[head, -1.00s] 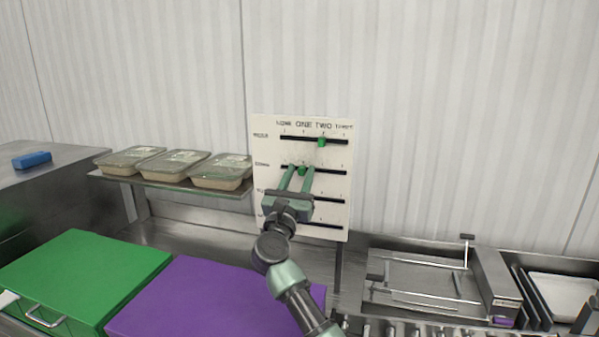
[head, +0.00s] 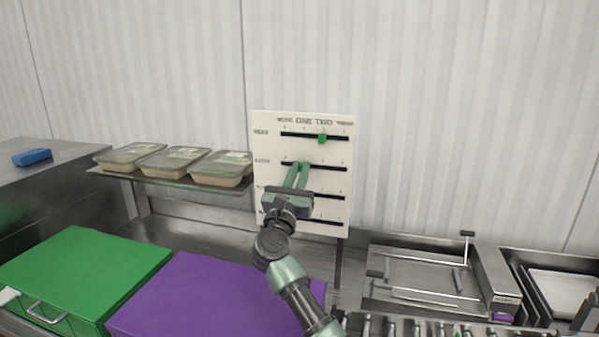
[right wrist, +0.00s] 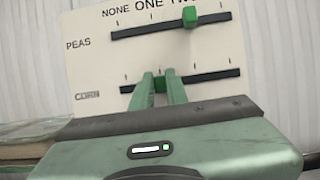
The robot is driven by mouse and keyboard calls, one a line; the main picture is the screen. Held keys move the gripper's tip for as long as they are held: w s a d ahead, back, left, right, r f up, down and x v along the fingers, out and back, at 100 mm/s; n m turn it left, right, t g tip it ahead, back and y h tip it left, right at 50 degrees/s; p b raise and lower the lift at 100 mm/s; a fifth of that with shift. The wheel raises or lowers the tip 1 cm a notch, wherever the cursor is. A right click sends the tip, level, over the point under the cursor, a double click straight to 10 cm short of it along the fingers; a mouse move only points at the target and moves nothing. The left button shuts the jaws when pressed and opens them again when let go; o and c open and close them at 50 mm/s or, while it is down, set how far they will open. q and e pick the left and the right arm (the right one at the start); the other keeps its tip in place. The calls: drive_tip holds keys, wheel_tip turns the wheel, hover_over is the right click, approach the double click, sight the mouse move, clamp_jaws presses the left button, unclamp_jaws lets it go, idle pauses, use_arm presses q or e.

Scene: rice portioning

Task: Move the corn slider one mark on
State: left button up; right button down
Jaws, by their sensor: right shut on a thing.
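The white slider board (head: 335,218) stands against the wall with several dark slots. The corn slider's green knob (right wrist: 160,84) sits in the second slot, labelled CORN, near the mark under ONE. My right gripper (head: 299,165) is shut on this knob, and in the right wrist view its two green fingers (right wrist: 160,80) are on either side of it. In the head view the fingers hide the knob. The peas knob (head: 322,139), also green, is in the top slot near the mark under TWO and apart from the gripper. My left gripper is not in view.
Several lidded trays (head: 221,169) of food stand on a shelf left of the board. A green box (head: 80,275) and a purple box (head: 205,295) lie in front. A metal fixture (head: 420,275) is at the right.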

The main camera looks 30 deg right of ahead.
idle(0.8)
drive_tip(key=s+d, duration=0.1)
drive_tip(key=s+d+p, duration=0.1)
drive_tip(key=s+d, duration=0.1)
drive_tip(key=shift+s, duration=0.3)
drive_tip(key=shift+s+d+f, duration=0.1)
drive_tip(key=shift+s+d, duration=0.1)
drive_tip(key=shift+s, duration=0.05)
drive_tip(key=c, duration=1.4)
unclamp_jaws()
drive_tip(key=shift+w+a, duration=0.15)
drive_tip(key=shift+a, duration=0.05)
drive_tip(key=b+v, duration=0.3)
drive_tip(key=v, duration=0.4)
drive_tip(key=shift+s+a, duration=0.2)
drive_tip(key=shift+s, duration=0.1)
